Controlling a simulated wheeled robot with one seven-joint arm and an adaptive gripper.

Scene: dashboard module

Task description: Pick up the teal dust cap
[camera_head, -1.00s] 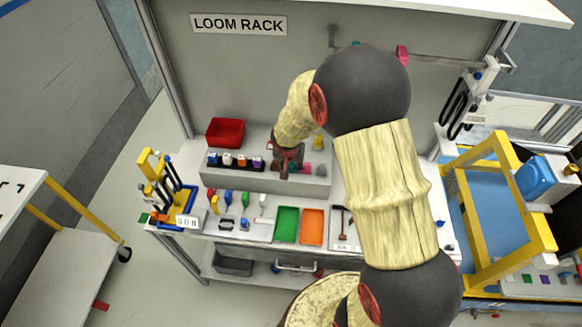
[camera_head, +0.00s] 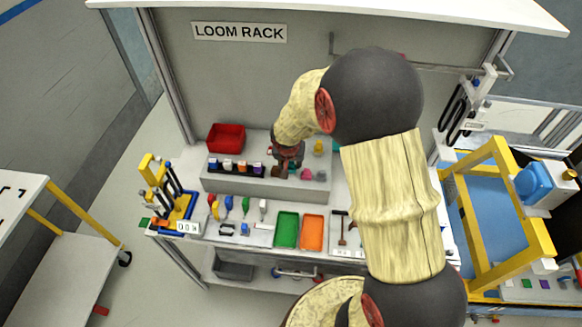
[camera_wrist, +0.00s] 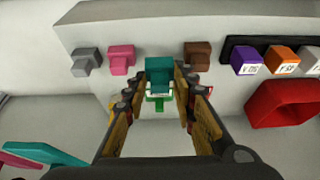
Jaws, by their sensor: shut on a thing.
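The teal dust cap (camera_wrist: 159,74) shows in the wrist view, between the two fingertips of my gripper (camera_wrist: 160,88). The fingers are shut on it. A bright green edge shows just below the cap. In the head view, my gripper (camera_head: 287,160) is over the grey raised block, and the cap is mostly hidden by the fingers. I cannot tell whether the cap touches the block's surface.
A brown cap (camera_wrist: 197,55) is close on one side of my gripper; a pink cap (camera_wrist: 121,58) and a grey cap (camera_wrist: 86,61) are on the other. A row of labelled connectors (camera_head: 228,163), a red bin (camera_head: 226,137) and green (camera_head: 286,230) and orange (camera_head: 312,232) trays are nearby.

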